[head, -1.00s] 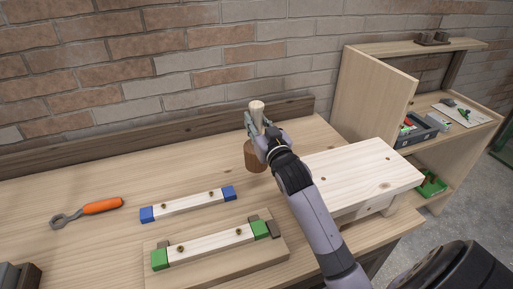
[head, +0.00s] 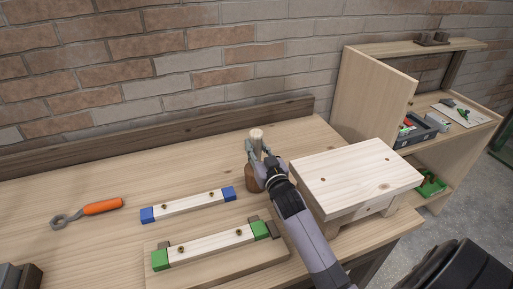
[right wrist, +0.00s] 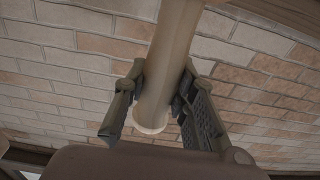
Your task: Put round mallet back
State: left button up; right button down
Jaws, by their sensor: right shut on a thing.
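The round mallet has a pale wooden handle (head: 257,136) and a brown round head (head: 251,180). It is upright, head down, over the back part of the workbench (head: 100,165). My right gripper (head: 256,152) is shut on the handle, above the head. In the right wrist view the pale handle (right wrist: 168,60) runs between the two fingers of my right gripper (right wrist: 160,100). I cannot tell whether the head touches the bench top; its underside is partly hidden. My left gripper is not in view.
A pale wooden block stand (head: 355,172) is just right of my arm. A blue-ended bar (head: 188,204) and a green-ended bar on a board (head: 215,243) lie in front. An orange-handled wrench (head: 100,206) lies left. Shelves (head: 375,95) stand right. The bench's back left is clear.

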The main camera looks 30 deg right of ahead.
jog(key=c, duration=1.3)
grip_release()
jog(key=shift+s+a+f, duration=0.1)
jog(key=shift+s, duration=0.2)
jog(key=b+v, duration=0.2)
jog(key=v, duration=0.9)
jog(key=shift+s, duration=0.2)
